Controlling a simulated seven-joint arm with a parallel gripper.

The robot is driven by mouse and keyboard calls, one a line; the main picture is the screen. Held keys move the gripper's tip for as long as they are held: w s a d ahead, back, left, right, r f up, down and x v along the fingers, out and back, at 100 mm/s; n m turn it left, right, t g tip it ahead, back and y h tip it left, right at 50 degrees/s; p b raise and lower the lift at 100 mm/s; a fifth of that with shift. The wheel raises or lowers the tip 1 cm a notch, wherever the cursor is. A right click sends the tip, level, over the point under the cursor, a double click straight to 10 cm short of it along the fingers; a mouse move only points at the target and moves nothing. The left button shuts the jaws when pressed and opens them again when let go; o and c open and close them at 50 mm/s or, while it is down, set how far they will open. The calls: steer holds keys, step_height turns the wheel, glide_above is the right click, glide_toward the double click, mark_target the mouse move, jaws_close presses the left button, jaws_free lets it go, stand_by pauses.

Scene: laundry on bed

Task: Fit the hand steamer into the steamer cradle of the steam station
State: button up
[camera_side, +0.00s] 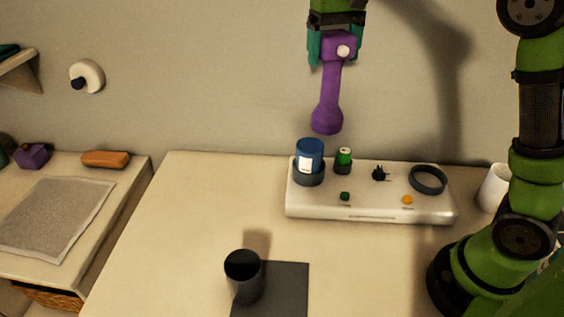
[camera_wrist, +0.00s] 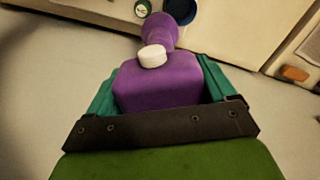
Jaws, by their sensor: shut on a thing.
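The purple hand steamer (camera_side: 328,108) hangs upright in the air, its blocky body with a white knob at the top and its flared end down. It also shows in the wrist view (camera_wrist: 170,85). My gripper (camera_side: 338,50) is shut on its body, with a teal finger on each side. The white steam station (camera_side: 370,208) stands on the table below, apart from the steamer. An empty dark ring (camera_side: 413,183) at its right end looks like the steamer cradle. The steamer hangs above and left of that ring, nearer the blue bottle in the side view.
A blue bottle (camera_side: 310,148) stands in a holder on the station's left, beside a green-capped item (camera_side: 344,156) and a small black fitting (camera_side: 380,174). A white cup (camera_side: 494,188) stands right of the station. A dark cup (camera_side: 243,284) stands by a grey mat (camera_side: 285,290) in front.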

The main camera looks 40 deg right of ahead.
steer(key=s+d+r+m, duration=0.2)
steer(key=s+d+r, duration=0.1)
steer(key=s+d, duration=0.3)
steer(key=s+d+f+m, duration=0.1)
steer(key=s+d, duration=0.3)
steer(key=s, duration=0.4)
steer(key=s+d+f+m, duration=0.2)
steer(key=s+d+f, duration=0.2)
steer(key=s, duration=0.3)
steer(key=shift+s+d+f, duration=0.2)
steer(key=shift+s+d, duration=0.2)
steer(key=shift+d, duration=0.2)
steer(key=shift+f, duration=4.55)
steer(key=o, duration=1.9)
steer(key=shift+c, duration=0.2)
